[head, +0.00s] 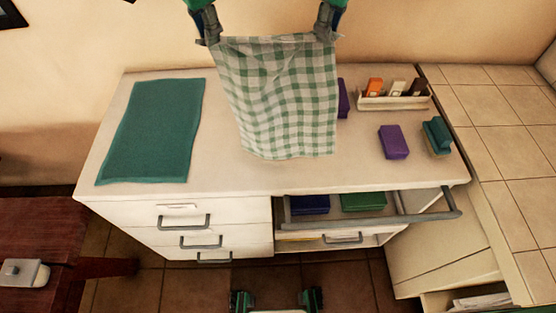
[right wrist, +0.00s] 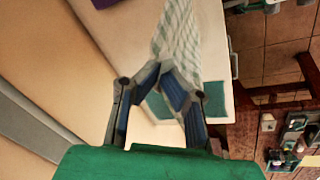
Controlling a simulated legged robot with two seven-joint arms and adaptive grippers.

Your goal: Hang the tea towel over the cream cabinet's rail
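The green-and-white checked tea towel (head: 282,100) hangs spread between my two grippers, above the cream cabinet's top (head: 235,180). My left gripper (head: 210,41) pinches its upper left corner. My right gripper (head: 325,38) pinches its upper right corner. In the right wrist view the towel (right wrist: 178,35) comes out from between the closed fingertips of my right gripper (right wrist: 167,68). The towel's lower edge hangs free. A grey rail (head: 375,219) runs along the cabinet's front right, below the top's front edge. The towel is apart from it.
A teal mat (head: 153,130) lies on the top's left. At the right are a purple block (head: 393,142), a teal sponge (head: 437,135) and a cream tray (head: 392,102) with small packets. Blue (head: 310,204) and green (head: 363,201) items lie behind the rail.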

